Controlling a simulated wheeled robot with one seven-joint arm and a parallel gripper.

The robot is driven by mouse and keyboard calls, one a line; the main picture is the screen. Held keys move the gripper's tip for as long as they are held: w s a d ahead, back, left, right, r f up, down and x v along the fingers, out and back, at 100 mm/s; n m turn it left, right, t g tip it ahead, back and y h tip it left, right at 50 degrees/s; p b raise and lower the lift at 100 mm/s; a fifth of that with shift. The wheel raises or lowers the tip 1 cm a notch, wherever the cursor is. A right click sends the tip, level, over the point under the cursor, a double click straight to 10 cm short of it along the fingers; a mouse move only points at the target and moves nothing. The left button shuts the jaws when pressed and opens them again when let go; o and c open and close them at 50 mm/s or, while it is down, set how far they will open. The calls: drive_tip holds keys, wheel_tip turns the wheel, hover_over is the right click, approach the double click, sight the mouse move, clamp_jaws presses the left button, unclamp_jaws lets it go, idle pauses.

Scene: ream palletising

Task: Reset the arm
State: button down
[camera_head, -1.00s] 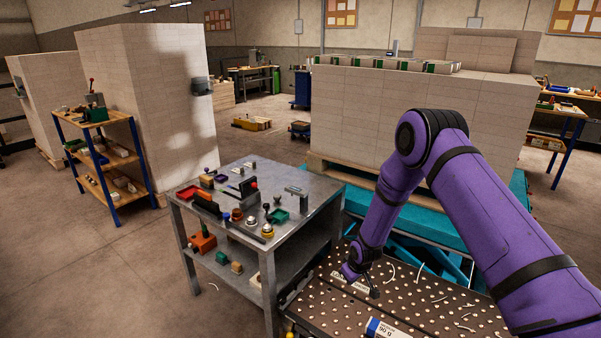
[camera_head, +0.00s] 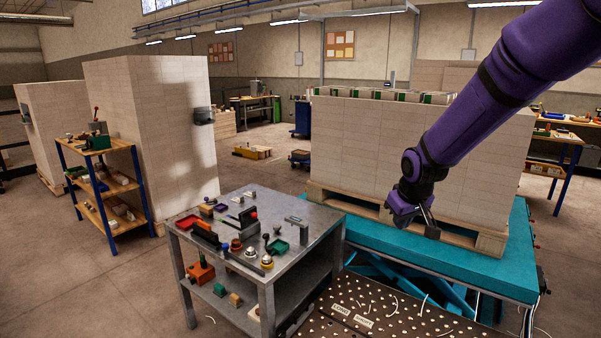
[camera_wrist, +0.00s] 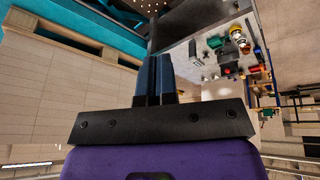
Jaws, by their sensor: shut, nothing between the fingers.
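My purple arm reaches in from the upper right in the head view. My gripper (camera_head: 432,232) hangs in front of the pallet stack, above the near edge of the teal lift table (camera_head: 470,258). In the wrist view my gripper (camera_wrist: 153,62) shows its two dark fingers side by side, shut, with nothing between them. The stack of pale reams (camera_head: 400,140) stands on a wooden pallet (camera_head: 345,200) on the lift table. Several reams with green ends (camera_head: 385,95) lie on top of the stack.
A grey metal table (camera_head: 290,262) with tools and small parts stands left of the lift. A dark perforated surface (camera_head: 375,310) with small labels and loose strips lies at the front. More wrapped stacks (camera_head: 150,130) and a wooden shelf cart (camera_head: 105,190) stand at left.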

drive_tip(key=s+d+r+m, duration=0.2)
drive_tip(key=s+d+r, duration=0.2)
drive_tip(key=s+r, duration=1.1)
drive_tip(key=s+d+r+m, duration=0.1)
drive_tip(key=s+m, duration=0.1)
drive_tip(key=s, duration=1.7)
drive_tip(key=shift+s+d+r+t, duration=0.2)
drive_tip(key=shift+d+r+t, duration=0.15)
drive_tip(key=shift+t, duration=0.05)
